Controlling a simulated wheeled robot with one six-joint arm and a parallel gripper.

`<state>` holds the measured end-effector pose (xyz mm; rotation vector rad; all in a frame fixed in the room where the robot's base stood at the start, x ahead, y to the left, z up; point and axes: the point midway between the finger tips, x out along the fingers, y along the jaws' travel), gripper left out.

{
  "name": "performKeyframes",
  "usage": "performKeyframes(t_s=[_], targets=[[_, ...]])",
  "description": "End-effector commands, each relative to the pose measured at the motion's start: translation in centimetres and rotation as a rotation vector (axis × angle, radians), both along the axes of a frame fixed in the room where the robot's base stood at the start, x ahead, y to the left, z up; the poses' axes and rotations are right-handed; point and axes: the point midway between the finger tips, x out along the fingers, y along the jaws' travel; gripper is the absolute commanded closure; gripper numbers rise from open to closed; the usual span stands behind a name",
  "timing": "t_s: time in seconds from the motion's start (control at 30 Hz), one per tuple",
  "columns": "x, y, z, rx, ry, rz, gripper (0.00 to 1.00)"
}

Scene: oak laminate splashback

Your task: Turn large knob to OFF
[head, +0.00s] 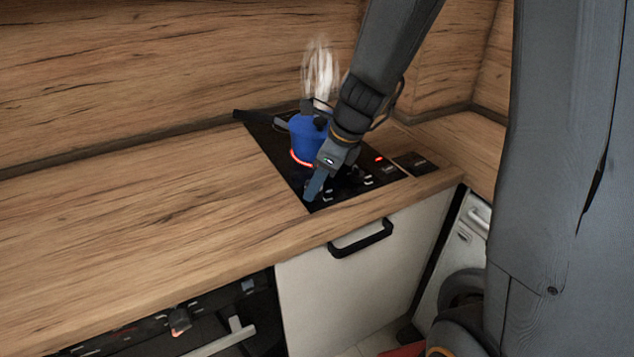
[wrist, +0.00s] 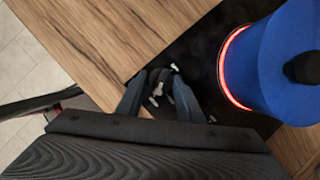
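A dark round knob (wrist: 160,82) with white marks around it sits on the black cooktop (wrist: 190,55) in the wrist view. My gripper (wrist: 158,92) has its two fingers apart, one on each side of this knob, with a gap visible at least on the left. I cannot tell whether either fingertip touches it. In the head view my gripper (head: 315,186) points down at the cooktop's front left corner and hides the knob there. Which way the knob points is too small to read.
A blue kettle (head: 308,135) stands on a glowing red ring right behind my gripper, with steam above; it also shows in the wrist view (wrist: 285,65). A red light (head: 379,159) glows on the cooktop. The wooden counter (head: 150,210) on the left is clear.

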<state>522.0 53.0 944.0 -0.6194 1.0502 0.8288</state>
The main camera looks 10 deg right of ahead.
Motion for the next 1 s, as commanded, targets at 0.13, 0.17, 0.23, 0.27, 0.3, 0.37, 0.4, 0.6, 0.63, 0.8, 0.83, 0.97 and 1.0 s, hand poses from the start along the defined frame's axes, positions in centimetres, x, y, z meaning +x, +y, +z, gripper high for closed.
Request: performKeyframes(t_s=[0.13, 0.17, 0.23, 0.27, 0.3, 0.37, 0.4, 0.6, 0.63, 0.8, 0.83, 0.97, 1.0], targets=[[0.01, -0.02, 0.02, 0.0, -0.001, 0.0, 0.89], [0.01, -0.02, 0.02, 0.0, 0.0, 0.001, 0.89], [0.01, -0.03, 0.02, -0.001, 0.0, 0.004, 0.89], [0.02, -0.05, 0.02, -0.001, 0.0, 0.006, 0.89], [0.02, -0.05, 0.02, 0.0, -0.001, 0.012, 0.89], [0.04, -0.08, 0.02, -0.001, 0.0, 0.025, 0.89], [0.04, -0.09, 0.03, 0.0, 0.0, 0.038, 0.89], [0.13, -0.2, 0.06, 0.0, 0.0, 0.144, 0.89], [0.14, -0.22, 0.05, 0.0, 0.001, 0.166, 0.89], [0.22, -0.26, 0.07, 0.0, 0.001, 0.316, 0.89], [0.26, -0.27, 0.12, 0.0, 0.0, 0.344, 0.89], [0.36, -0.33, 0.15, -0.001, 0.0, 0.468, 0.89], [0.35, -0.32, 0.13, 0.0, 0.001, 0.506, 0.89]])
